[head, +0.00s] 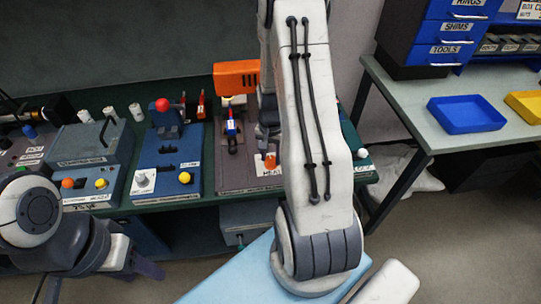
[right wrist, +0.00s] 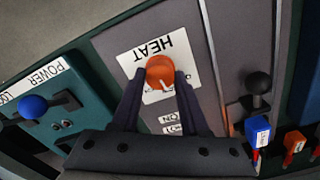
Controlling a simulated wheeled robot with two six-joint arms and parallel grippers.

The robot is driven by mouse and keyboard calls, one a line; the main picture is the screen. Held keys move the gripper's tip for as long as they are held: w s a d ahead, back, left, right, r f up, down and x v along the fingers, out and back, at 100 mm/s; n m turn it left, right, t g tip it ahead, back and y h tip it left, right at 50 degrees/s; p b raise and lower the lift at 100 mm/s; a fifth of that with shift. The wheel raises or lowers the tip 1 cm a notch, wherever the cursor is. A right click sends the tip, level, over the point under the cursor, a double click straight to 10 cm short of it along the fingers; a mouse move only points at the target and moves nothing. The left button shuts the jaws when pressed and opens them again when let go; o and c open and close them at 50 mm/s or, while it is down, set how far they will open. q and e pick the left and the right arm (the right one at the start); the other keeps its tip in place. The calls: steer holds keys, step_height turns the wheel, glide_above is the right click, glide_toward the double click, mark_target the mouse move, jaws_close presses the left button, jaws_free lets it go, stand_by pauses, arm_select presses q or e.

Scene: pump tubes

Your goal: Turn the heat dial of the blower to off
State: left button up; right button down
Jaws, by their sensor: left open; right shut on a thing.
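The orange heat dial (right wrist: 160,70) sits on a white plate marked HEAT in the right wrist view, and a pale pointer line shows near its lower edge. My right gripper (right wrist: 161,80) is shut on the dial, one dark finger on each side. In the head view the orange dial (head: 270,160) shows beside my right arm, which hides most of that gripper. The orange blower body (head: 236,77) stands at the back of the same panel. My left gripper (head: 143,267) is open and empty at lower left, in front of the bench and away from the panel.
A blue panel (head: 187,150) with a red-knobbed lever and a grey-green box (head: 90,150) stand left of the blower panel. In the right wrist view a black knob (right wrist: 258,82) and a blue POWER knob (right wrist: 33,106) flank the dial. A side table holds a blue tray (head: 466,114).

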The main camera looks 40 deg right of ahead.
mark_target(271, 159)
steer(key=n, duration=0.3)
steer(key=shift+n, duration=0.4)
steer(key=shift+w+n+p, duration=0.1)
steer(key=shift+n+p, duration=0.35)
steer(key=shift+n, duration=1.45)
steer(key=shift+c, duration=2.1)
jaws_free()
step_height(271, 159, up, 10)
steer(key=shift+r, duration=0.25)
